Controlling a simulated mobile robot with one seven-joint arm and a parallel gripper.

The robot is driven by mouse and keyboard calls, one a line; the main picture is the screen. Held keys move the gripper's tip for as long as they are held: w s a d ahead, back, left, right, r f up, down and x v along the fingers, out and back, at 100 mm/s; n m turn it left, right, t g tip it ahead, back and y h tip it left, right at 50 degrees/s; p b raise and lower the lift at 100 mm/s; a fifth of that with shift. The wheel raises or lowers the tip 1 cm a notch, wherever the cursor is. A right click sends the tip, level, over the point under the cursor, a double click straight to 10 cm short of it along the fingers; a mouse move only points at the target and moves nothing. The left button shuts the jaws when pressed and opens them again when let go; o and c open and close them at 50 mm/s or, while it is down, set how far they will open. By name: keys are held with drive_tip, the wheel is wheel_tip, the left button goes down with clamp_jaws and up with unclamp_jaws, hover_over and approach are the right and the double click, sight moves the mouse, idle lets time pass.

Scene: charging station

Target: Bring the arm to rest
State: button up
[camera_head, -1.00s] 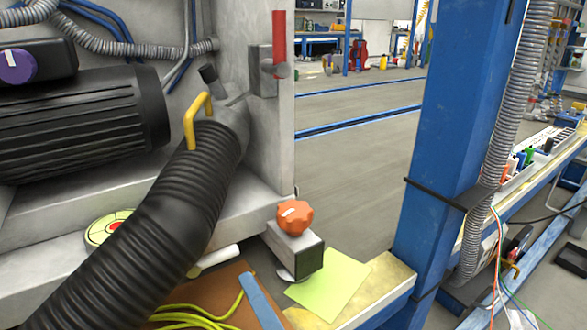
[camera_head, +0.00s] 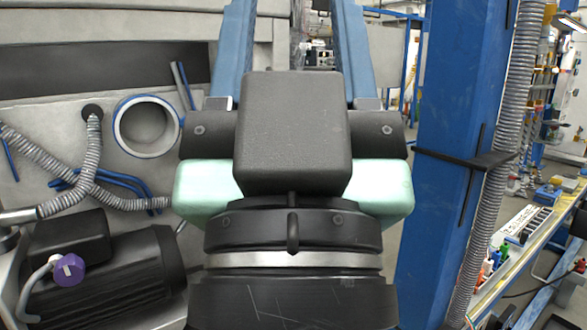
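My gripper (camera_head: 294,30) is in the middle of the camera_head view, pointing up in the picture and away from the camera. Its two blue fingers stand wide apart and nothing shows held between them. The fingertips are cut off by the top edge of the frame. The black and pale green wrist of my arm (camera_head: 292,230) fills the lower middle and hides what lies behind it.
At left is a grey panel with a round ring-shaped port (camera_head: 147,126), corrugated hoses (camera_head: 92,150), a black motor (camera_head: 110,275) and a purple knob (camera_head: 68,270). A blue post (camera_head: 440,150) stands close on the right. Beyond it is a bench (camera_head: 512,255) with small items.

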wheel_tip(320, 180, up, 28)
drive_tip(key=p, duration=2.6)
drive_tip(key=shift+r, duration=0.2)
